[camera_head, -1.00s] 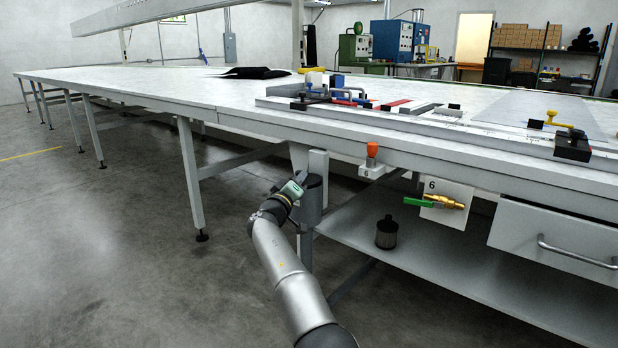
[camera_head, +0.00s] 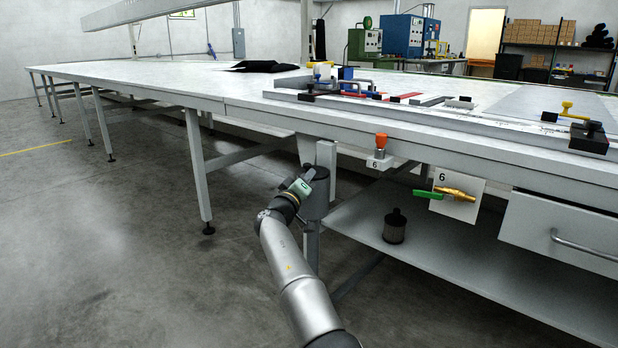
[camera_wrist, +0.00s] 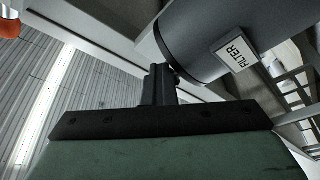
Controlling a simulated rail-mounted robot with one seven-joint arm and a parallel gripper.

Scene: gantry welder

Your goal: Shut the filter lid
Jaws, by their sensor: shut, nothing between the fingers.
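The filter housing (camera_head: 316,205) is a dark grey cylinder mounted under the table edge, beside a light grey upright bracket (camera_head: 326,156). Its top (camera_head: 319,173) looks dark and is partly behind my gripper; I cannot tell how far the lid stands open. In the wrist view the cylinder (camera_wrist: 205,45) fills the upper right and carries a white "FILTER" label (camera_wrist: 235,51). My gripper (camera_head: 309,175) is at the housing's upper left. In the wrist view its dark fingers (camera_wrist: 160,82) are together and empty, with tips close to the cylinder's rim; contact is unclear.
An orange-topped knob (camera_head: 381,141) and a brass valve with green handle (camera_head: 428,194) hang under the table edge to the right. A dark filter cartridge (camera_head: 394,228) stands on the lower shelf (camera_head: 450,262). Table legs (camera_head: 197,165) stand left; the floor there is clear.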

